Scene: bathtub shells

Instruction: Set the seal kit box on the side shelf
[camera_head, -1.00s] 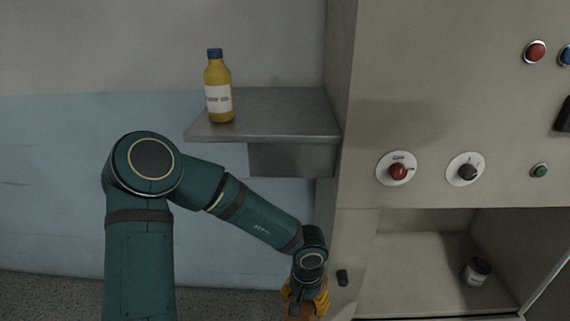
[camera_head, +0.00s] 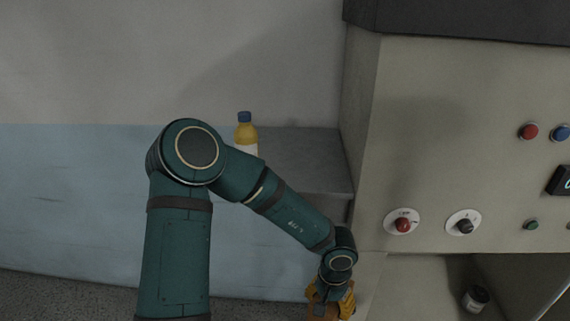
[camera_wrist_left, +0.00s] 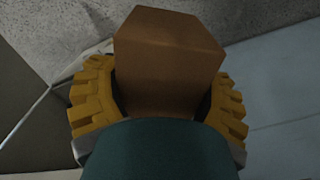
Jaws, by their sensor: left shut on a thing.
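In the left wrist view a plain brown box (camera_wrist_left: 168,62), the seal kit box, sits between the yellow fingers of my left gripper (camera_wrist_left: 160,108), which is shut on it. In the head view my left gripper (camera_head: 331,301) is at the bottom edge, below the shelf and beside the machine's front; only a little of the box shows there. The grey metal side shelf (camera_head: 300,160) is on the wall left of the machine, partly hidden by my left arm. My right gripper is not in view.
A yellow bottle with a blue cap (camera_head: 246,135) stands on the shelf's left part, its lower part behind my arm. The shelf's right part is bare. The machine (camera_head: 470,120) with knobs and buttons borders the shelf on the right. A small jar (camera_head: 475,299) stands in its opening.

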